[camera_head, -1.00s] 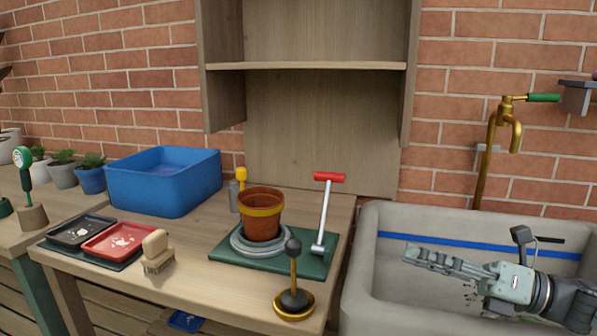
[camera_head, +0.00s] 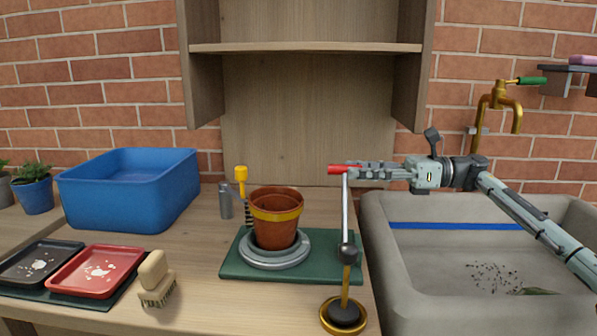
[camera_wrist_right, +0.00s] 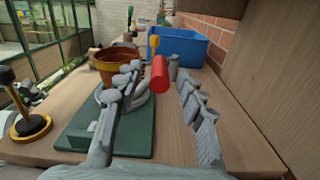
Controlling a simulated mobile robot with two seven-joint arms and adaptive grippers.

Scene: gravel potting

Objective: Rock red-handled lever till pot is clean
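The terracotta pot (camera_head: 262,226) with a yellow band stands upright on a grey ring-shaped base (camera_head: 275,262) on a green board (camera_head: 234,268). The lever, a silver rod (camera_head: 345,205) with a red handle (camera_head: 337,169), rises at the board's right side. My right gripper (camera_head: 356,171) is at the handle's height, reaching in from the right. In the right wrist view its fingers are apart, with the red handle (camera_wrist_right: 160,76) between them; I cannot tell whether they touch it. The pot (camera_wrist_right: 104,68) also shows there. My left gripper is out of view.
A brass-and-black knobbed stand (camera_head: 344,314) is in front of the lever. A brush (camera_head: 154,272), red tray (camera_head: 72,275), black tray (camera_head: 22,272) and blue bin (camera_head: 125,200) are to the left. A stone sink (camera_head: 400,300) is to the right.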

